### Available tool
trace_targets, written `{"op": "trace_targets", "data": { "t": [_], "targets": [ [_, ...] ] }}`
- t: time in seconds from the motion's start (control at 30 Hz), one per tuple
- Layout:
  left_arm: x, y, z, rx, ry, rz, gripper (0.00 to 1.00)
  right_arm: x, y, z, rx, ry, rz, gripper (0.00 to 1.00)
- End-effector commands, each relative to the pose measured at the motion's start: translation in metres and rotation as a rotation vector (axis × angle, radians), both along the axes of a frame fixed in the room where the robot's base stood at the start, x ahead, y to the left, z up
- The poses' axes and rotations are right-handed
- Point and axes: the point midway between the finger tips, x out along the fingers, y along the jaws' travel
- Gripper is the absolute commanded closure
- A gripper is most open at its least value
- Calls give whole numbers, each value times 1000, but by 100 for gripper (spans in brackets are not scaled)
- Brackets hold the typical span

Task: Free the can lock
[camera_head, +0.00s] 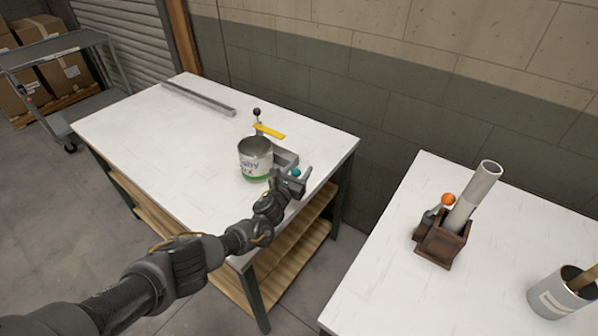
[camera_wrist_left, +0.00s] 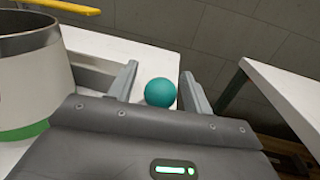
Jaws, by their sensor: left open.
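A metal can (camera_head: 256,158) with a white label and a green band stands upright at the right side of the left white table, against a grey metal holder (camera_head: 285,160). A teal ball knob (camera_head: 296,172) is at the holder's near right side. My left gripper (camera_head: 292,180) is open at the knob. In the left wrist view the teal knob (camera_wrist_left: 160,92) lies between the two spread fingers (camera_wrist_left: 158,88), with a gap visible on each side. The can (camera_wrist_left: 28,75) shows at the left there. The lever below the knob is hidden. My right gripper is not in view.
A yellow lever (camera_head: 269,131) and a black knob (camera_head: 257,112) stand behind the can. A grey rail (camera_head: 198,98) lies at the table's back. On the right table, a brown holder (camera_head: 442,240) with an orange knob (camera_head: 449,199) carries a tilted tube (camera_head: 474,196).

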Motion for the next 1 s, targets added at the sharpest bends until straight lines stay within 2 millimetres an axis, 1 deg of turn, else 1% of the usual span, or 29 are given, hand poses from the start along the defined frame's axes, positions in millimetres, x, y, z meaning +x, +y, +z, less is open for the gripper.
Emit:
{"op": "trace_targets", "data": {
  "t": [0.17, 0.2, 0.57, 0.6, 0.83, 1.0],
  "targets": [
    [0, 0, 0, 0, 0, 0, 50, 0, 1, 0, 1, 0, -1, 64],
    [0, 0, 0, 0, 0, 0, 51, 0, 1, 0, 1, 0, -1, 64],
    [0, 0, 0, 0, 0, 0, 99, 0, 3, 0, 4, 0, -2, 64],
    [0, 0, 0, 0, 0, 0, 100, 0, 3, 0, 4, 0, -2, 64],
    [0, 0, 1, -9, 5, 0, 100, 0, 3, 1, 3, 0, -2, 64],
    [3, 4, 4, -54, 34, 1, 100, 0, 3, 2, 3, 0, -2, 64]
  ]
}}
